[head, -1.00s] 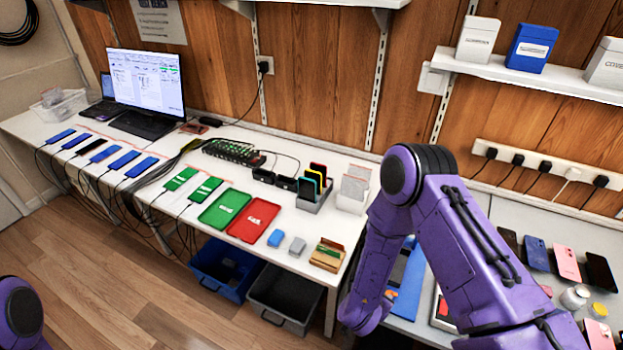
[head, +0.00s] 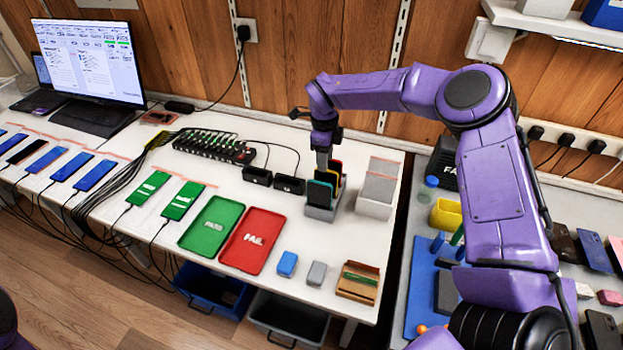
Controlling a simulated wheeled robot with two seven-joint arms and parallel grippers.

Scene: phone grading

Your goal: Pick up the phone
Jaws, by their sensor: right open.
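Several phones stand upright in a grey slotted rack (head: 322,214) on the white table, with coloured edges in teal, yellow and red. The front one is a dark phone (head: 319,193). My right gripper (head: 322,168) points down at the tops of these phones, and its fingers partly hide them. It is open; I cannot tell whether its fingers straddle a phone or touch one. More phones lie flat on the table: a row of blue ones (head: 96,175) at the left and two with green screens (head: 183,200). My left gripper is out of view.
A green tray (head: 211,226) and a red tray (head: 254,240) lie left of the rack. A cardboard box (head: 358,282) is in front.

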